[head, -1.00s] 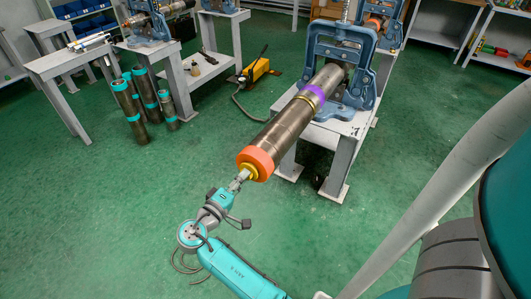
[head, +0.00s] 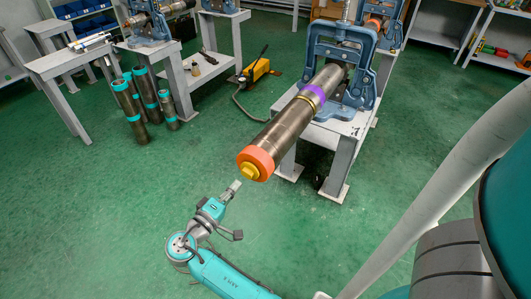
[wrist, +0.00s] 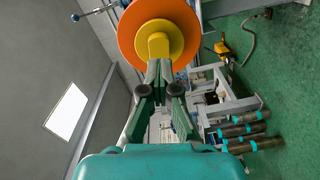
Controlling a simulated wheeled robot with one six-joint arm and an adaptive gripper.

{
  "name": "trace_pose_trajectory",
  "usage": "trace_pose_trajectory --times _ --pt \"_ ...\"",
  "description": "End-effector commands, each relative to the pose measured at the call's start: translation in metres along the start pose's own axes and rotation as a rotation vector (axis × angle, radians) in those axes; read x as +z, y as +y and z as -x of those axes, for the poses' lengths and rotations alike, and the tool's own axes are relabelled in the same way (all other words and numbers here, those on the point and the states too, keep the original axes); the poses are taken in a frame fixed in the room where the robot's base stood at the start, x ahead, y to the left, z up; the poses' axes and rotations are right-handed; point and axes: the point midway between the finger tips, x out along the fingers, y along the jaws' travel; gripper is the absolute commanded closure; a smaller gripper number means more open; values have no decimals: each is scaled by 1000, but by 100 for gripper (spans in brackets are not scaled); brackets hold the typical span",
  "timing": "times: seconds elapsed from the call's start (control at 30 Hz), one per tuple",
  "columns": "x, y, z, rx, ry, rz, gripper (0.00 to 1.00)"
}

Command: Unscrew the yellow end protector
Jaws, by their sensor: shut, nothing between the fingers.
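The yellow end protector (head: 249,170) sits in the orange ring (head: 262,158) at the near end of the pipe (head: 285,127). In the wrist view the yellow protector (wrist: 158,46) shows as a knob in the middle of the orange disc (wrist: 180,15). The pipe is held by the blue vise (head: 340,60). My gripper (head: 236,184) is below and left of the protector in the head view, apart from it. In the wrist view my gripper's fingers (wrist: 160,75) are shut and empty, pointing at the protector, with the gap in depth hard to judge.
A grey bench (head: 345,127) stands under the vise. Several dark pipes with teal ends (head: 138,115) stand on the floor at left. A yellow hand pump (head: 255,70) with a hose lies behind. The green floor around my arm is clear.

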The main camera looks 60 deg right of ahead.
Motion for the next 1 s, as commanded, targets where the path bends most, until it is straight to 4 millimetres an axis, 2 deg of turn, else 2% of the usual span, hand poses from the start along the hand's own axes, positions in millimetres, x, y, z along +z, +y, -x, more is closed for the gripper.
trace_pose_trajectory --times 0.47,0.6,0.87,1.0 --pt "0 0 8 0 0 0 100" --pt "0 0 8 0 0 0 73" --pt "0 0 8 0 0 0 73" --pt "0 0 14 0 1 0 73"
